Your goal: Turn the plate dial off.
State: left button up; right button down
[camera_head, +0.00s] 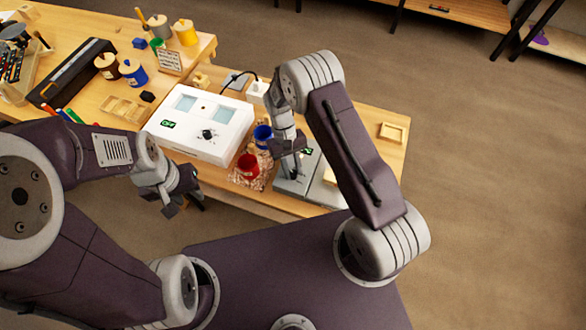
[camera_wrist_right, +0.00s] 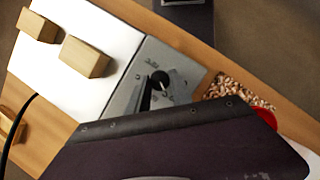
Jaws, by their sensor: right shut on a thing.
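The plate dial (camera_wrist_right: 160,81) is a round black knob on the grey front panel (camera_wrist_right: 185,62) of the hot plate, with printed marks around it, in the right wrist view. The plate's white top (camera_wrist_right: 110,35) carries two wooden blocks. In the head view the panel (camera_head: 292,184) lies at the bench's right part, partly hidden by my right arm. My right gripper (camera_head: 288,148) is low over that panel; a dark finger (camera_wrist_right: 146,95) shows at the dial, and the gripper is shut on it. My left gripper (camera_head: 182,198) hangs in front of the bench, away from the plate; its finger gap is unclear.
A white box (camera_head: 225,118) with two windows, its own black knob (camera_head: 208,134) and a green-lit label stands left of the plate. A red cup (camera_head: 247,166) and a blue cup (camera_head: 262,134) stand between them. Wood chips (camera_wrist_right: 238,88) lie beside the panel.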

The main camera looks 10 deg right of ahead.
jog(key=n, duration=0.2)
jog(key=n+t+h, duration=0.1)
jog(key=n, duration=0.1)
jog(key=n+h, duration=0.1)
jog(key=n, duration=0.1)
jog(key=shift+a+r+n, duration=0.15)
jog(key=shift+a+n, duration=0.1)
jog(key=shift+n, duration=0.05)
jog(key=n+t, duration=0.1)
jog(key=n, duration=0.1)
jog(key=n+t+h+p, duration=0.1)
jog(key=n, duration=0.2)
jog(key=shift+s+a, duration=0.1)
jog(key=shift+n, duration=0.4)
jog(key=c, duration=1.1)
grip_release()
jog(key=shift+c, duration=0.2)
jog(key=b+v, duration=0.1)
jog(key=v, duration=0.8)
jog(key=shift+a, duration=0.2)
jog(key=shift+s, duration=0.15)
